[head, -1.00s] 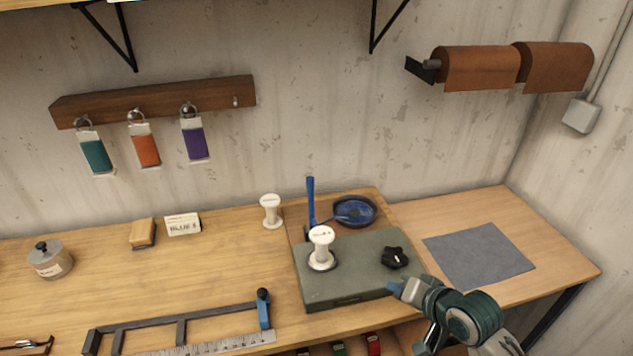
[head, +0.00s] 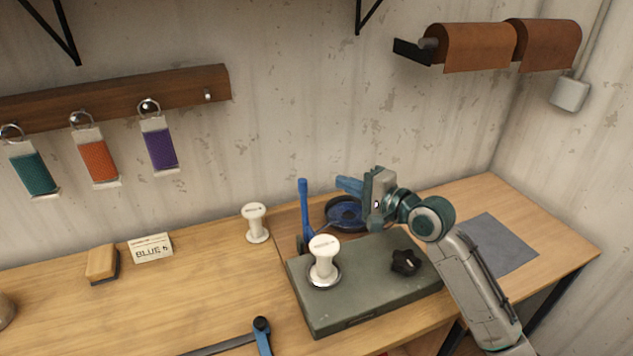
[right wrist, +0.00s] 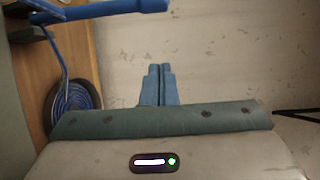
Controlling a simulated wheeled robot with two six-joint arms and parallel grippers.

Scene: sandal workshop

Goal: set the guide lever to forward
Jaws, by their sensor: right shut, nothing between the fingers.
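The guide lever (head: 304,208) is a blue bar standing nearly upright at the back left of the green-grey machine box. In the right wrist view the blue lever (right wrist: 100,14) runs across the top left, apart from the fingers. My right gripper (head: 346,186) is above the back of the box, to the right of the lever, with its fingers pointing left towards it. Its blue fingers (right wrist: 158,82) are together and empty in the wrist view. My left gripper is not in view.
A white spool (head: 323,262) and a black knob (head: 405,262) sit on the green-grey box (head: 365,290). A blue-filled round dish (head: 345,214) lies behind the box, below my gripper. Another white spool (head: 256,223) stands left. A grey mat (head: 500,247) lies right.

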